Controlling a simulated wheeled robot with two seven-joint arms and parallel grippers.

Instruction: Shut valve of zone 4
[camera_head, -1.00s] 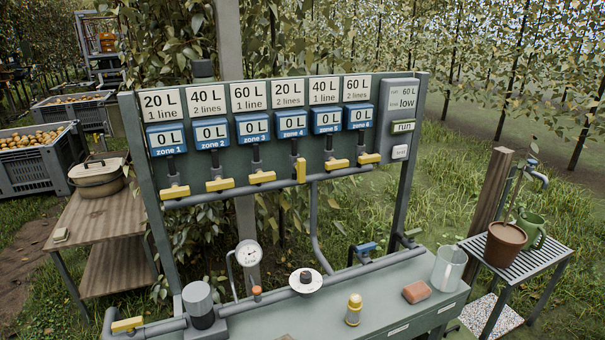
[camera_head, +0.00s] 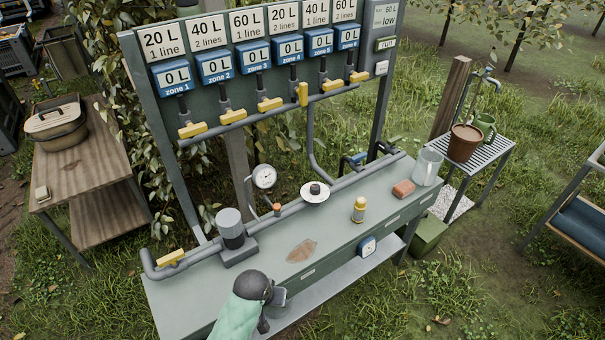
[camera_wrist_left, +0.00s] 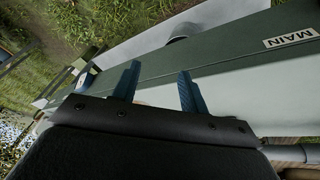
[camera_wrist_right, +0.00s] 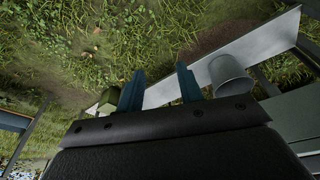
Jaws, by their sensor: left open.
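The zone 4 valve has a yellow handle (camera_head: 302,94) on the board, standing upright below the blue zone 4 meter (camera_head: 287,48), which reads 0 L. The other zone handles, such as the zone 3 handle (camera_head: 270,104) and zone 5 handle (camera_head: 332,85), lie roughly level along the pipe. My left gripper (camera_wrist_left: 158,84) is open and empty near the bench front, by a MAIN label (camera_wrist_left: 290,39). My right gripper (camera_wrist_right: 157,88) is open and empty, above grass and a low shelf. One arm of mine shows at the bottom of the head view, well below the valves; its fingers are hidden there.
A bucket (camera_wrist_right: 229,74) stands on the low shelf. A wooden table (camera_head: 85,163) is left; a slatted stand (camera_head: 478,153) is right.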

